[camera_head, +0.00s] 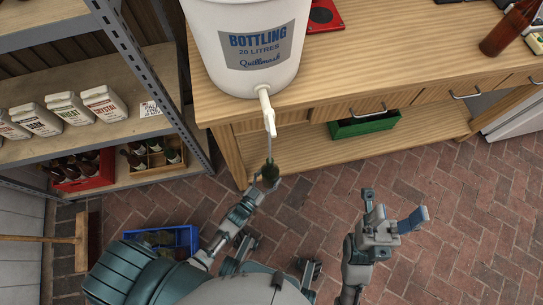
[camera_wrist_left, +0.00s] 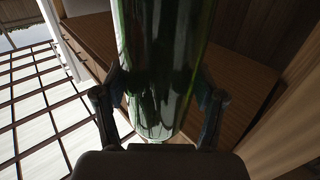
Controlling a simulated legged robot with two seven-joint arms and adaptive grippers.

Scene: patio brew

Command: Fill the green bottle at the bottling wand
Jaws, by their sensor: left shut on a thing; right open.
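The green bottle (camera_head: 270,172) is below the tap of the white bottling bucket (camera_head: 250,35). The bottling wand (camera_head: 270,145) hangs from the tap (camera_head: 267,112) and runs down to the bottle's neck; whether its tip is inside is too small to tell. My left gripper (camera_head: 262,184) is shut on the green bottle. In the left wrist view the bottle (camera_wrist_left: 162,70) fills the middle, with a finger of the left gripper (camera_wrist_left: 160,108) on each side. My right gripper (camera_head: 392,212) is open and empty over the brick floor, right of the bottle.
The wooden bench (camera_head: 370,62) bears the bucket, a red item (camera_head: 322,16) and a brown bottle (camera_head: 510,28). A green crate (camera_head: 365,125) stands on its lower shelf. A shelf rack with a red crate (camera_head: 88,175) stands left; a blue crate (camera_head: 165,238) and a broom (camera_head: 82,241) are on the floor.

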